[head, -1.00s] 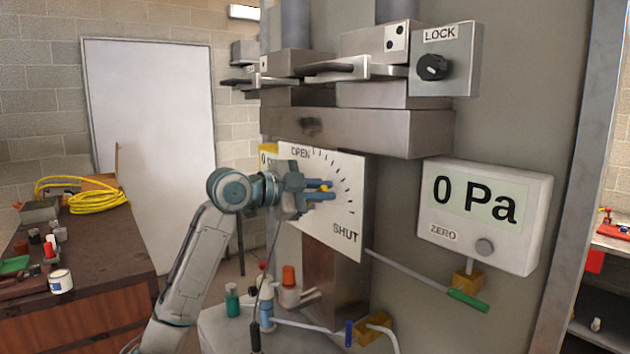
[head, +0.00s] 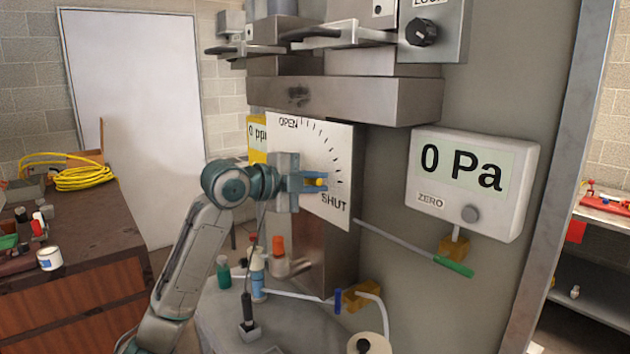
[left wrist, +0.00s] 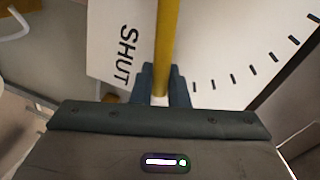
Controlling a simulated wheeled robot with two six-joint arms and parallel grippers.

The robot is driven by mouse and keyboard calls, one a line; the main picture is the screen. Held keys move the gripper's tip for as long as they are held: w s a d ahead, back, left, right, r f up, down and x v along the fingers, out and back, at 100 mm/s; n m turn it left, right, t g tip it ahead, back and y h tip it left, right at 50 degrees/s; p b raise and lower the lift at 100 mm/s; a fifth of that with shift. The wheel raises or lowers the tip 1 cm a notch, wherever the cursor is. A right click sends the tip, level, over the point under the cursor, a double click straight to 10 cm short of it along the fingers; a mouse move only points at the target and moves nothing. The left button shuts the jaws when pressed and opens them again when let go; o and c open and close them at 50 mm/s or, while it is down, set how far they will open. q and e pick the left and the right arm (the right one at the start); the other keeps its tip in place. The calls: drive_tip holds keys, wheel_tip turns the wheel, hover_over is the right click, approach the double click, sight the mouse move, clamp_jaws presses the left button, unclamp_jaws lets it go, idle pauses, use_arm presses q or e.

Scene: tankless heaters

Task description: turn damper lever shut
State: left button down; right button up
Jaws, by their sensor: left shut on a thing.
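The yellow damper lever (left wrist: 166,45) lies in front of a white dial plate (head: 337,140) marked OPEN at the top and SHUT at the lower right. In the left wrist view the fingers (left wrist: 160,88) close around the lever. There the SHUT label (left wrist: 128,57) is just left of the lever and the tick marks are to its right. The lever's pivot is hidden. My right gripper is not in view.
A 0 Pa gauge (head: 472,180) with a ZERO knob is on the wall to the right. Bottles (head: 257,280) stand on a surface under the dial. A LOCK box (head: 432,32) is above.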

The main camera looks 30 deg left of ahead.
use_arm(q)
drive_tip(key=c, duration=1.5)
unclamp_jaws()
drive_tip(key=shift+s+a+b, duration=0.3)
drive_tip(key=shift+s+b, duration=0.1)
drive_tip(key=shift+s, duration=0.15)
drive_tip(key=b+v, duration=0.4)
drive_tip(key=v, duration=0.5)
drive_tip(key=shift+s+r, duration=0.15)
drive_tip(key=shift+s, duration=0.05)
drive_tip(key=shift+a, duration=0.1)
